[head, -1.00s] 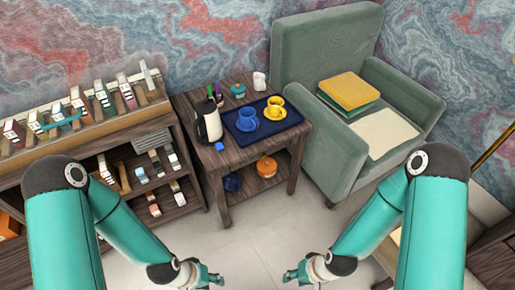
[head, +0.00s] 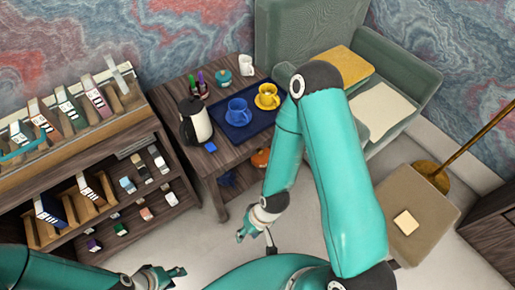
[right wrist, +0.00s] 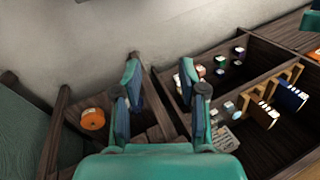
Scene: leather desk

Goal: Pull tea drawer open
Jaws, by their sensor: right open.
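I cannot make out a tea drawer or its handle for sure in either view. The dark wooden side table (head: 175,92) stands left of the armchair, and my right arm hides part of its front right side. My right gripper (head: 247,230) is low in front of the table, over the pale floor. In the right wrist view, its two fingers (right wrist: 160,78) are apart with nothing between them, and dark wooden panels lie beyond. My left gripper (head: 167,275) is at the bottom left, in front of the shelf unit; its finger gap is unclear.
The shelf unit (head: 150,118) at left holds several small boxes. On the table stand a kettle (head: 196,122) and a tray (head: 238,134) with a blue cup (head: 238,112) and a yellow cup (head: 267,96). An orange pot (right wrist: 92,119) sits low. The armchair (head: 412,76) bounds the right.

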